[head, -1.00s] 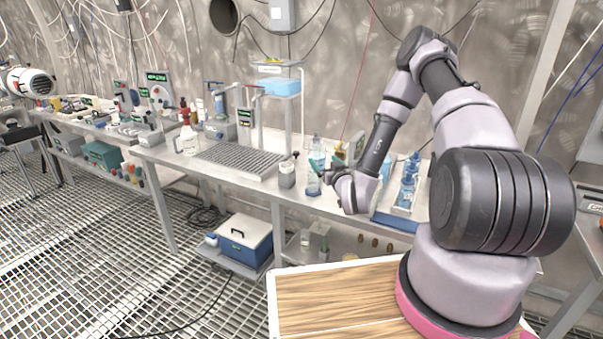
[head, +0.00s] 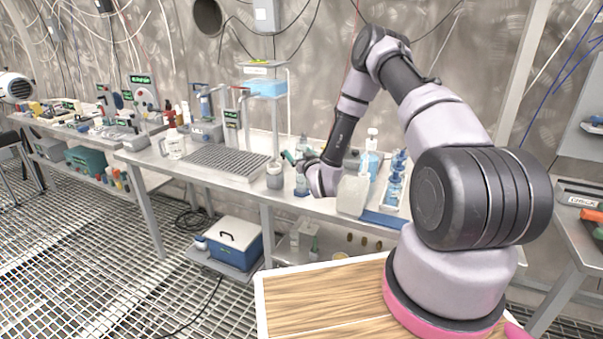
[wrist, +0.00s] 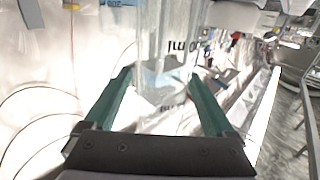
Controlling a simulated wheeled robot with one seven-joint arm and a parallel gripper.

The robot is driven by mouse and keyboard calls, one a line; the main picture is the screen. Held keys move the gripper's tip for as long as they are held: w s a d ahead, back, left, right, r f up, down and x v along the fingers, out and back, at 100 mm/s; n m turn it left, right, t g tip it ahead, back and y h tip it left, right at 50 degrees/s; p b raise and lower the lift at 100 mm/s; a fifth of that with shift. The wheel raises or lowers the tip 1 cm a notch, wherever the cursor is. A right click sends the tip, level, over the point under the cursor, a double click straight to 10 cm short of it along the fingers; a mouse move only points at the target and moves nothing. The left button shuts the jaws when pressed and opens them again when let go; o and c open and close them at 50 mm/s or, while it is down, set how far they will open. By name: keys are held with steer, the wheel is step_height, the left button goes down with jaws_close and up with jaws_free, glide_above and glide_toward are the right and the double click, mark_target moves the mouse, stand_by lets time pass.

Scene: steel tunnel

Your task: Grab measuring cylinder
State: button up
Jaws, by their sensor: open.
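A tall clear glass vessel, which looks like the measuring cylinder (wrist: 168,40), stands between the green fingers of my gripper (wrist: 160,78) in the wrist view. The fingers are open, one on each side of it; I cannot tell whether either touches the glass. Its top is cut off by the frame edge. In the head view my gripper (head: 296,160) is low over the bench, its teal fingertips pointing left beside a clear vessel with a blue lower part (head: 302,186). My wrist partly hides that vessel.
A grey cup (head: 275,176) stands just left of my gripper. A slatted grey tray (head: 228,160) lies further left on the steel bench.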

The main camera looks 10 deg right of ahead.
jaws_close()
steer(key=shift+r, duration=0.15)
